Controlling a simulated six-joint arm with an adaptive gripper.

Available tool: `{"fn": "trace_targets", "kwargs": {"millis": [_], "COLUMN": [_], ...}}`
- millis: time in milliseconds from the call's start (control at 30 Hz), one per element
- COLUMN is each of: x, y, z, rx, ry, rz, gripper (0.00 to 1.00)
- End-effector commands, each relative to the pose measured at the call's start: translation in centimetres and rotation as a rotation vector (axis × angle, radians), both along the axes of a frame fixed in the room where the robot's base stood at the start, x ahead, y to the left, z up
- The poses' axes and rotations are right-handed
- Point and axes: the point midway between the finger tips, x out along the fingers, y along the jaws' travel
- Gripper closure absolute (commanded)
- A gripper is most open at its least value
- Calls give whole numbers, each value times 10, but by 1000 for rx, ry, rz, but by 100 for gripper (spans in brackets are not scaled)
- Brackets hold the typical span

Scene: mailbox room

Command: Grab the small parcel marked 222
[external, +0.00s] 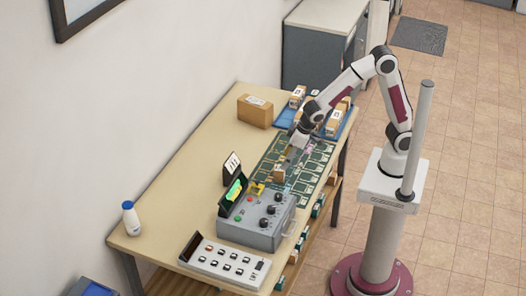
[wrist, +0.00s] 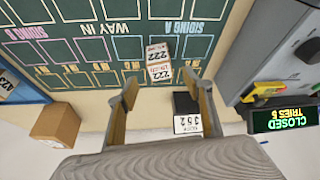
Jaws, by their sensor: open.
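The small parcel marked 222 (wrist: 158,62) is a little brown box with white labels. In the wrist view it stands on the green marked mat (wrist: 225,10), its digits upside down in the picture. In the external view a small brown box (external: 279,173) stands on the mat near the grey control box; it appears to be the same parcel. My gripper (wrist: 162,90) is open and empty. In the wrist view the parcel lies ahead of the gap between the two fingers, not between them. In the external view my gripper (external: 297,140) hangs above the mat, behind the parcel.
A grey control box (external: 257,218) with knobs and a lit screen (wrist: 285,120) reading "CLOSED TRIES 5" stands nearby. A number card (external: 232,165) stands behind it. A larger brown carton (external: 255,111) and a blue tray (external: 344,127) with boxes sit at the far end.

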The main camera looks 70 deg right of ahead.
Motion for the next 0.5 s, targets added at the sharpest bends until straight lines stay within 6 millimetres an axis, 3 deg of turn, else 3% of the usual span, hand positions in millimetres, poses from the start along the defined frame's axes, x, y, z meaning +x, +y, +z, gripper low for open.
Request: {"fn": "trace_targets", "kwargs": {"millis": [500], "x": [9], "y": [2], "z": [-23], "rx": [-2], "ry": [2], "rz": [1], "gripper": [49]}}
